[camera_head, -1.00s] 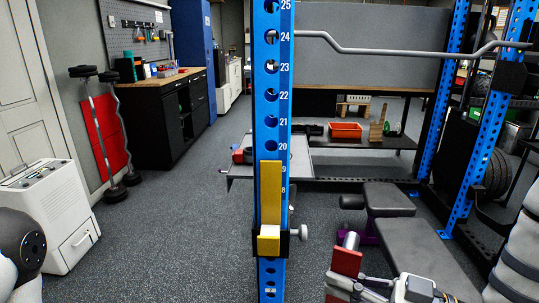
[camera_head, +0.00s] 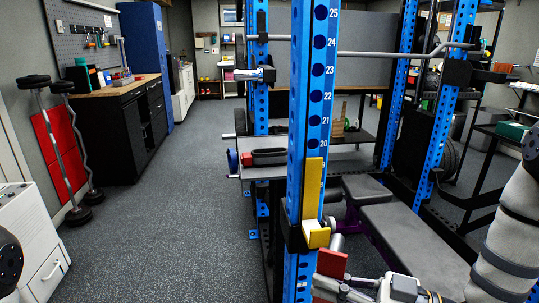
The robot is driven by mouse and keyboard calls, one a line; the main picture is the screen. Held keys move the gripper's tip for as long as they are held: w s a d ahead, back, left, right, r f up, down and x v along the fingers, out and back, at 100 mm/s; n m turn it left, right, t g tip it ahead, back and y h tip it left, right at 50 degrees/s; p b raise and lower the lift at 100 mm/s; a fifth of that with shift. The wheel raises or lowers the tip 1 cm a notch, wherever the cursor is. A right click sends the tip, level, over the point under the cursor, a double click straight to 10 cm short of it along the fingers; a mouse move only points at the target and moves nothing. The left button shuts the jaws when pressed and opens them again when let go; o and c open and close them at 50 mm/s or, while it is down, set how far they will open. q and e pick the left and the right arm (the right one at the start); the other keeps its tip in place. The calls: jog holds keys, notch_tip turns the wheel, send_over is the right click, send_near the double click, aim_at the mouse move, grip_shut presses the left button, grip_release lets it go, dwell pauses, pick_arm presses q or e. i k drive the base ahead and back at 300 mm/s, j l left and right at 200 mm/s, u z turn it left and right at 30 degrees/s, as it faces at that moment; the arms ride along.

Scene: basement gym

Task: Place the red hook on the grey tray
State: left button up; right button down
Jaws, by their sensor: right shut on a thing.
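The red hook (camera_head: 331,263) is at the bottom of the head view, just right of the near blue upright, which hides part of it. A silver cylinder (camera_head: 337,243) shows just above its red plate. My right gripper (camera_head: 338,287) is shut on the red hook, and its arm comes in from the right. The grey tray (camera_head: 268,173) is a flat surface behind the near upright, farther off than the hook. A red block (camera_head: 247,159) and a dark oval holder (camera_head: 270,157) are on it. My left gripper is not in view.
The near blue upright (camera_head: 313,110) carries a yellow hook (camera_head: 314,195) and stands between the red hook and the tray. A black bench (camera_head: 405,232) is at right. A barbell (camera_head: 400,53) crosses the rack behind. Floor left of the rack is clear.

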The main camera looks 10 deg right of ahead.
aim_at(271, 143)
jog(key=i+j+z, duration=0.1)
jog(key=j, duration=0.25)
jog(key=i+j+z, duration=0.15)
jog(key=j, duration=0.15)
jog(key=j+z, duration=0.1)
jog(key=j, duration=0.25)
jog(key=i+j+z, duration=0.25)
jog(key=i+j, duration=0.25)
jog(key=i+j+z, duration=0.15)
jog(key=j, duration=0.25)
jog(key=i+j+z, duration=0.3)
jog(key=i+j, duration=0.15)
jog(key=j, duration=0.25)
jog(key=i+j+z, duration=0.1)
jog(key=j, duration=0.3)
jog(key=i+j+z, duration=0.15)
jog(key=j, duration=0.25)
jog(key=i+j+z, duration=0.15)
jog(key=j, duration=0.25)
jog(key=i, duration=0.05)
